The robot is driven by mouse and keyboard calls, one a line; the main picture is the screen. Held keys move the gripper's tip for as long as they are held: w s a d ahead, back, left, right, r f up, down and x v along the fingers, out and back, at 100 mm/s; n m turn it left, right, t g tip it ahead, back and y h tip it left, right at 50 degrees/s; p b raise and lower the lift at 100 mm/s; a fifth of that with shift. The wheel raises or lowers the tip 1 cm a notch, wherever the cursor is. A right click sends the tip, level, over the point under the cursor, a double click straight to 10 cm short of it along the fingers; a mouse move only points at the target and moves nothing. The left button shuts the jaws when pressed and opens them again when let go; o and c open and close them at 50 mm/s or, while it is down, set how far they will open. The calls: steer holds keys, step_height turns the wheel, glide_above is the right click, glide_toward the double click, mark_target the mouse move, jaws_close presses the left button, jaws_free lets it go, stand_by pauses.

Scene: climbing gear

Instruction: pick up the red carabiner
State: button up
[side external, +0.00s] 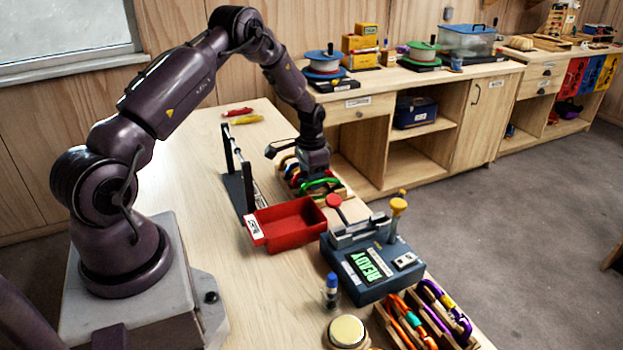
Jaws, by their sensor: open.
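My gripper (314,170) points down over a wooden rack (338,189) at the far end of the table. It is open, with its fingers close above or among the carabiners; contact cannot be told. A green carabiner (319,184) shows at the rack's near side. Other coloured carabiners, including orange and blue ones, show to the left of my gripper, which hides part of the rack. I cannot clearly make out a red carabiner there. A red slender object (237,112) lies at the far left of the table beside a yellow one (246,120); their kind is unclear.
An empty red tray (290,224) stands in front of the rack, beside a dark stand with a bar (238,185). A blue-grey device reading READY (372,262) is to the right. A second carabiner rack (425,318) stands nearer. The table's left middle is clear.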

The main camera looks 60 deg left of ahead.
steer(key=shift+f, duration=0.1)
steer(key=shift+c, duration=0.4)
jaws_close()
steer(key=shift+r, duration=0.35)
step_height(320, 180, up, 2)
steer(key=shift+r, duration=0.15)
steer(key=s+d+r, duration=0.7)
steer(key=s+r, duration=0.3)
steer(key=s, duration=0.1)
steer(key=shift+s+d, duration=0.3)
steer(key=shift+s, duration=0.1)
steer(key=c, duration=0.6)
jaws_free()
